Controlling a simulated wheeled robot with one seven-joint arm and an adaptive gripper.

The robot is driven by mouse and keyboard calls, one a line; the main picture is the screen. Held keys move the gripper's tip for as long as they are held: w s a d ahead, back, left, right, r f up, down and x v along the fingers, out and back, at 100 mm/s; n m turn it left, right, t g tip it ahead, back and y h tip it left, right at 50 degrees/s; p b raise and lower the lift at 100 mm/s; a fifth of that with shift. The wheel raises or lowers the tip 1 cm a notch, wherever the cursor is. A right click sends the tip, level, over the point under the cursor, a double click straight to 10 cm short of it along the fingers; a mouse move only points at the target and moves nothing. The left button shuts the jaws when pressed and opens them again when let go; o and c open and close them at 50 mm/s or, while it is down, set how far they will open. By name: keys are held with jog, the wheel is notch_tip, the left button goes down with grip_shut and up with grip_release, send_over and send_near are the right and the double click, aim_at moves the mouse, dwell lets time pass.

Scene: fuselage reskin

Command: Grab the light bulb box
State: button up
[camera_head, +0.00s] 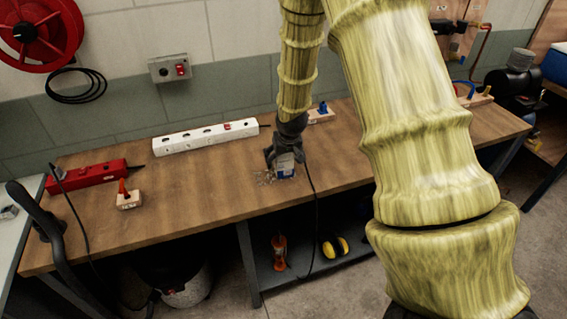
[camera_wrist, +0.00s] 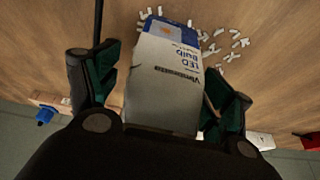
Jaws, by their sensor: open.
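The light bulb box (camera_wrist: 165,85) is white and blue with "LED Bulb" printed on it. In the wrist view it lies between the two fingers of my gripper (camera_wrist: 160,100). The fingers are open, one on each side, and I cannot tell whether either touches the box. In the head view the box (camera_head: 285,166) stands on the wooden workbench (camera_head: 190,190), partly covered by my gripper (camera_head: 284,158) above it.
Several small white pieces (camera_wrist: 225,45) lie on the bench beside the box. A white power strip (camera_head: 205,137) and a red one (camera_head: 88,177) lie to the left. A wooden block with a blue part (camera_head: 320,114) is behind.

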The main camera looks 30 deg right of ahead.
jog(key=c, duration=1.1)
jog(key=shift+r, duration=0.1)
